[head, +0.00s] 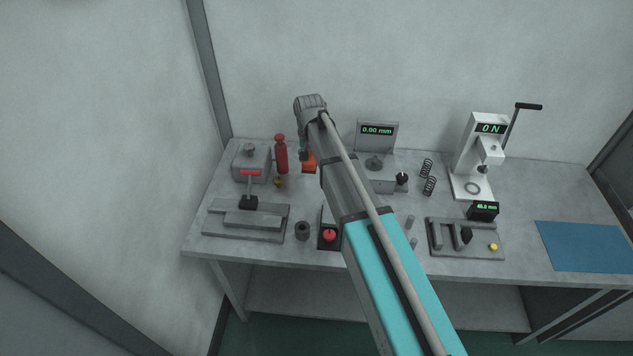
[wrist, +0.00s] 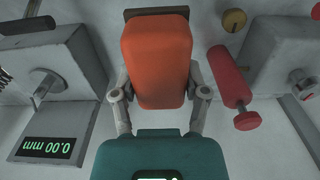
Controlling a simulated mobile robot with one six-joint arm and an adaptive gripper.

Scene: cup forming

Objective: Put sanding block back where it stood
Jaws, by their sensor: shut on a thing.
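The sanding block (wrist: 156,62) is an orange block with a dark strip along its far edge. It fills the middle of the wrist view, between the two fingers of my gripper (wrist: 159,84), which is shut on it. In the head view the orange block (head: 309,163) shows at the back of the bench, right of a red bottle-shaped thing (head: 281,155). My arm hides part of it and most of my gripper there. I cannot tell whether its underside touches the bench.
A gauge reading 0.00 mm (head: 377,137) stands to the right, and a grey box (head: 250,163) to the left. The red thing (wrist: 230,77) is close beside the block. A brass knob (wrist: 234,20) is nearby. A white press (head: 470,160) and blue mat (head: 582,247) are farther right.

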